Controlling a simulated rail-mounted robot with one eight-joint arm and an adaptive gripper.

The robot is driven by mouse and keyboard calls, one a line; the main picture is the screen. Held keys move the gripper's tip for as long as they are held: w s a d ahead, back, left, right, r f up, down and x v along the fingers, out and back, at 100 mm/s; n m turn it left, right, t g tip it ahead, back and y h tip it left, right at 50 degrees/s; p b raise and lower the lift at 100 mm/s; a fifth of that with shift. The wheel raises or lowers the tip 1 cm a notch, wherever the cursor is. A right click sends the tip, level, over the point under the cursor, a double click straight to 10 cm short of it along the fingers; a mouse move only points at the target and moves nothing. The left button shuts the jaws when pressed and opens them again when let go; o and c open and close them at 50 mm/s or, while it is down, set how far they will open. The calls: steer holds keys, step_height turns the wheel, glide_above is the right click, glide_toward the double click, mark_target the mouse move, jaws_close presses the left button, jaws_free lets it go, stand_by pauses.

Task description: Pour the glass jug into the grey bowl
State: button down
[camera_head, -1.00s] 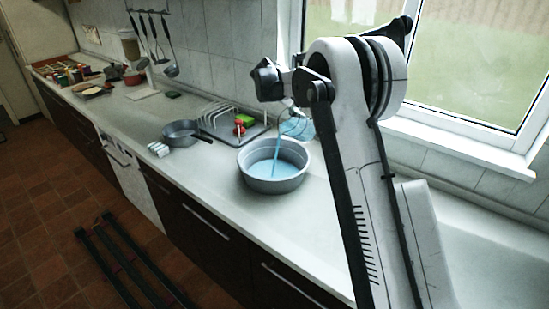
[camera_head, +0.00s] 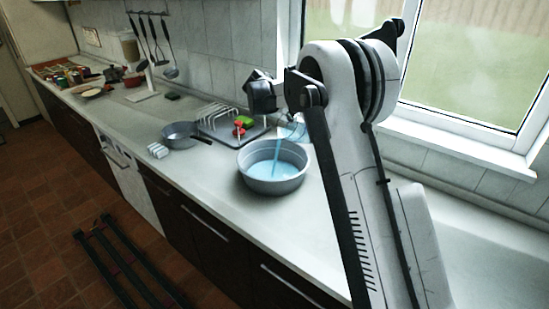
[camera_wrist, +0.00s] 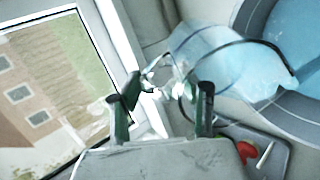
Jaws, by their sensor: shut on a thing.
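The glass jug (camera_head: 293,128) is clear and tipped over the right rim of the grey bowl (camera_head: 271,187). A thin blue stream (camera_head: 276,157) runs from it into the bowl, where blue liquid (camera_head: 272,170) lies. In the wrist view the jug (camera_wrist: 222,62) shows blue liquid inside, its mouth toward the bowl (camera_wrist: 297,122). My gripper (camera_wrist: 162,98) is shut on the jug at its handle side; the exact contact is blurred. In the head view my arm hides the gripper's fingers.
A dish rack (camera_head: 219,120) with red and green items stands behind the bowl. A dark pan (camera_head: 182,134) and small white items (camera_head: 158,150) sit to its left. The window (camera_head: 455,75) is close on the right. The counter in front of the bowl is clear.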

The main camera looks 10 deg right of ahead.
steer(key=shift+s+a+f+t+h+b, duration=0.15)
steer(key=shift+a+t+h+b, duration=0.1)
steer(key=shift+a+h, duration=0.2)
steer(key=shift+s+a+t+h+b, duration=0.2)
steer(key=shift+a+h+b, duration=0.15)
steer(key=shift+h, duration=0.2)
steer(key=shift+s+a+f+t+h+b, duration=0.1)
steer(key=shift+s+a+t+h+b, duration=0.1)
steer(key=shift+a+h, duration=0.3)
stand_by(1.1)
